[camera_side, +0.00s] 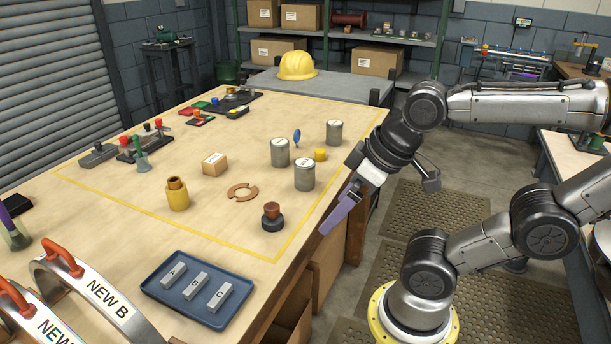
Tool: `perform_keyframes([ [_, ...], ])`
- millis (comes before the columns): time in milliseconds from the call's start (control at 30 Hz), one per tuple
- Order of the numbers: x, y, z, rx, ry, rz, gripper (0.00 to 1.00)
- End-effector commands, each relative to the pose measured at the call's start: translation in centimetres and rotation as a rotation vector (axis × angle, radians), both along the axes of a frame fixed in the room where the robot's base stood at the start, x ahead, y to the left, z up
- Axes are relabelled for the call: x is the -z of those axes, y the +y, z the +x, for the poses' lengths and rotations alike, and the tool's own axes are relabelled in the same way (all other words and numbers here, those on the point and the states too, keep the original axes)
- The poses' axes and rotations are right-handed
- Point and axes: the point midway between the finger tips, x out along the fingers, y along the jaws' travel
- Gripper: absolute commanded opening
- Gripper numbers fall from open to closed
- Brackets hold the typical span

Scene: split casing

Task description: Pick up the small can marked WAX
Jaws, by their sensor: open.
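Three small grey cans with pale lids stand upright on the table: one at the left (280,154), one in front (305,176) and one at the back right (334,134). Any lettering on them is too small to read, so I cannot tell which is marked WAX. My gripper (334,218), with purple fingers, is open and empty by the table's right edge, to the right of the front can and apart from all three. The fingers show nearly edge-on, so the gap between them is hidden.
A brass cylinder (177,195) and a small box (215,164) stand left. A blue tray (165,265) holds blocks A, B, C.

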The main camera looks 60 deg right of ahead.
Motion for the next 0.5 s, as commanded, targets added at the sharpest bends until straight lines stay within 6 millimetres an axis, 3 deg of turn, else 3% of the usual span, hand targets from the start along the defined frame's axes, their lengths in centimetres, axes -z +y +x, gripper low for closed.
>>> perform_keyframes([
  [500,0.01,0.0,-0.04,0.035,0.002,0.019,1.0],
])
